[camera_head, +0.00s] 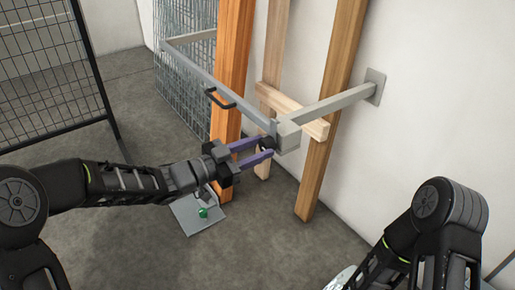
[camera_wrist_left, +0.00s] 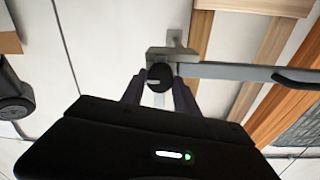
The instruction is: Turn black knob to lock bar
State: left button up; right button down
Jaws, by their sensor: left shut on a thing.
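The black knob (camera_head: 268,144) sits at the corner of the grey bar (camera_head: 235,97), by a grey block (camera_head: 288,137). My left gripper (camera_head: 262,150) reaches in from the left, its two purple fingers shut on the knob. In the left wrist view the round black knob (camera_wrist_left: 160,76) shows between the fingertips (camera_wrist_left: 158,86), with a pale mark on its face. The bar (camera_wrist_left: 235,71) runs right from it in that view. A black handle (camera_head: 219,99) is on the bar. My right arm shows at the lower right, but its gripper is out of view.
An orange post (camera_head: 232,65) and wooden posts (camera_head: 331,110) stand behind the bar. A grey arm (camera_head: 335,103) joins the block to a wall plate (camera_head: 375,86). A wire mesh panel (camera_head: 188,80) and a black fence (camera_head: 50,75) stand left. A grey floor plate (camera_head: 190,218) lies below.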

pick_arm(q)
grip_shut()
dwell(0.8)
